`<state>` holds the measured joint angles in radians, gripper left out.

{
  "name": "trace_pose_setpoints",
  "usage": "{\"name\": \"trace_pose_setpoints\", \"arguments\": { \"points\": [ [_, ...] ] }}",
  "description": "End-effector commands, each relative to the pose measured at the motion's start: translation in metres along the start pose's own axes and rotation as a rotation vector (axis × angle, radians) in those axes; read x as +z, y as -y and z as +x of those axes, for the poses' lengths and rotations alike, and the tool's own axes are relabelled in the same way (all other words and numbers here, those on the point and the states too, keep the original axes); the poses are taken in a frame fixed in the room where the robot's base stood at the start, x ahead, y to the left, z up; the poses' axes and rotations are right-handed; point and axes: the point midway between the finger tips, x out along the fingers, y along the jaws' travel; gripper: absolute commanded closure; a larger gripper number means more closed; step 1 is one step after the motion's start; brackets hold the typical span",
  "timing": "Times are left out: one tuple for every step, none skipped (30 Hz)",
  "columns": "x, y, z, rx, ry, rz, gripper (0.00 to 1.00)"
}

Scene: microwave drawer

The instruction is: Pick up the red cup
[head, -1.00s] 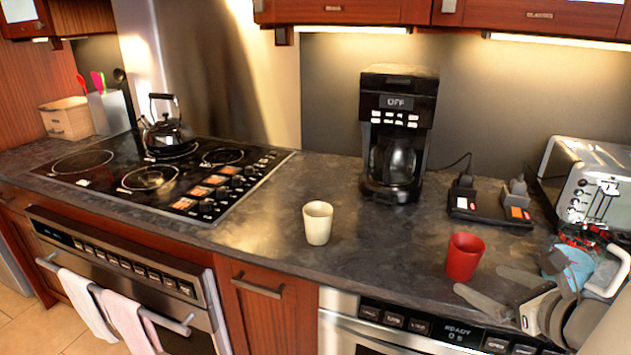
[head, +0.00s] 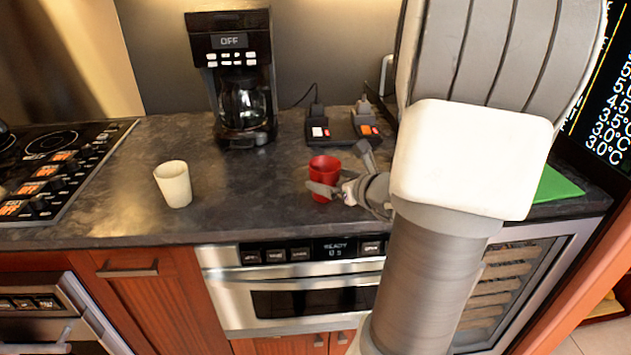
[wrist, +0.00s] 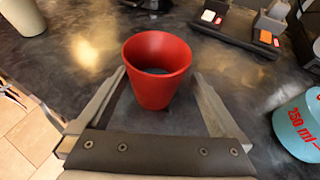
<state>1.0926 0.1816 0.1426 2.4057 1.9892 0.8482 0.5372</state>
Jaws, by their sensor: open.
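The red cup (head: 322,172) stands upright on the dark countertop, near its front edge. In the wrist view the red cup (wrist: 157,70) stands at the mouth of my gripper (wrist: 150,85), with one finger on each side of it. In the head view my gripper (head: 343,174) is at the cup, coming in from the right. Its fingers are open, and gaps show between them and the cup in the wrist view. My arm covers much of the right side of the head view.
A cream cup (head: 173,184) stands to the left on the counter (head: 110,205). A black coffee maker (head: 233,75) and a black tray with small items (head: 340,125) stand behind. A light blue 250 ml cup (wrist: 299,122) is at the right in the wrist view.

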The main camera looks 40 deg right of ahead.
Motion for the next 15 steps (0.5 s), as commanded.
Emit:
{"name": "trace_pose_setpoints", "arguments": {
  "points": [
    [0.0, -0.001, 0.004, 0.001, 0.0, 0.0, 0.0],
    [0.0, -0.001, 0.006, 0.002, 0.0, -0.001, 0.0],
    [0.001, -0.002, 0.011, 0.003, 0.001, -0.002, 0.0],
    [0.001, -0.003, 0.016, 0.003, 0.001, -0.002, 0.0],
    [0.001, -0.004, 0.021, 0.003, 0.001, -0.002, 0.0],
    [0.002, -0.005, 0.027, 0.003, 0.001, -0.002, 0.0],
    [0.003, -0.006, 0.032, 0.003, 0.002, -0.001, 0.0],
    [0.003, -0.006, 0.036, 0.003, 0.0, 0.0, 0.0],
    [0.003, -0.006, 0.041, 0.002, 0.0, 0.0, 0.0],
    [0.004, -0.006, 0.045, 0.002, 0.001, -0.001, 0.0],
    [0.004, -0.006, 0.048, 0.002, 0.001, -0.001, 0.0],
    [0.004, -0.006, 0.05, 0.001, 0.0, -0.001, 0.0],
    [0.004, -0.006, 0.051, 0.0, -0.001, -0.001, 0.0],
    [0.004, -0.006, 0.052, 0.0, 0.0, -0.001, 0.0],
    [0.004, -0.006, 0.053, 0.0, 0.0, -0.001, 0.0]
  ]
}}
